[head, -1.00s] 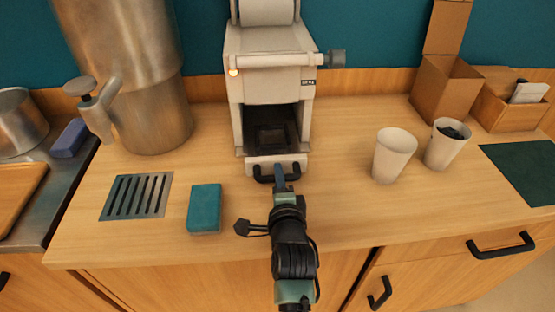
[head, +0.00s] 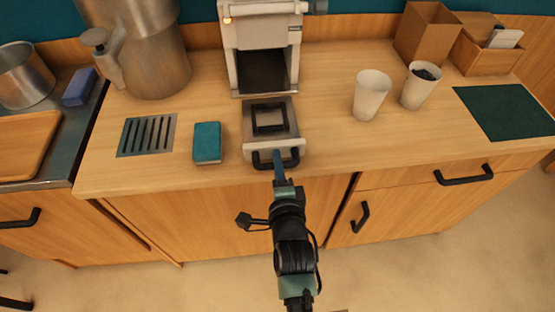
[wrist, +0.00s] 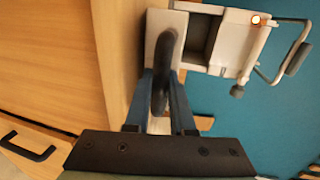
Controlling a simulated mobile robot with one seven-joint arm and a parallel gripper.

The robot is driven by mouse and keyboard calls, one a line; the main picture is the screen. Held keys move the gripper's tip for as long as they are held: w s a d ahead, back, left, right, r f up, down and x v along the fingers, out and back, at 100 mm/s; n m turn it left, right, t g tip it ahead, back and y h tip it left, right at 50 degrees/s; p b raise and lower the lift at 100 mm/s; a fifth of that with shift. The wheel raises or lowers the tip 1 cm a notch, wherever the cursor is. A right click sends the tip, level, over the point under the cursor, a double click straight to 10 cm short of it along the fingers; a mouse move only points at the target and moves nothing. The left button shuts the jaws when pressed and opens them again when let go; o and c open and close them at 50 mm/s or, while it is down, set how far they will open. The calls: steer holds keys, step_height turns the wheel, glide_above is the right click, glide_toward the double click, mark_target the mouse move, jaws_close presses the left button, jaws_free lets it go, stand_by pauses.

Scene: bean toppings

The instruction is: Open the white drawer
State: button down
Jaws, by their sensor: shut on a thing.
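The white machine (head: 262,35) stands at the back of the wooden counter. Its white drawer (head: 250,145) is pulled out toward me, with a black frame-like fitting in its grey top. My gripper (head: 278,160) is shut on the drawer's black handle (head: 262,165) at the drawer's front. In the wrist view, the two blue fingers of my gripper (wrist: 161,95) lie on either side of the handle (wrist: 165,60), and the machine's dark opening shows beyond it.
A teal sponge (head: 207,142) and a slotted metal drain (head: 147,135) lie left of the drawer. Two white cups (head: 371,95) (head: 420,86) stand to its right. A large metal urn (head: 140,50) stands at the back left. A dark green mat (head: 507,110) lies at the right.

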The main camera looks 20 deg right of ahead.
steer(key=c, duration=0.8)
jaws_free()
steer(key=v, duration=1.3)
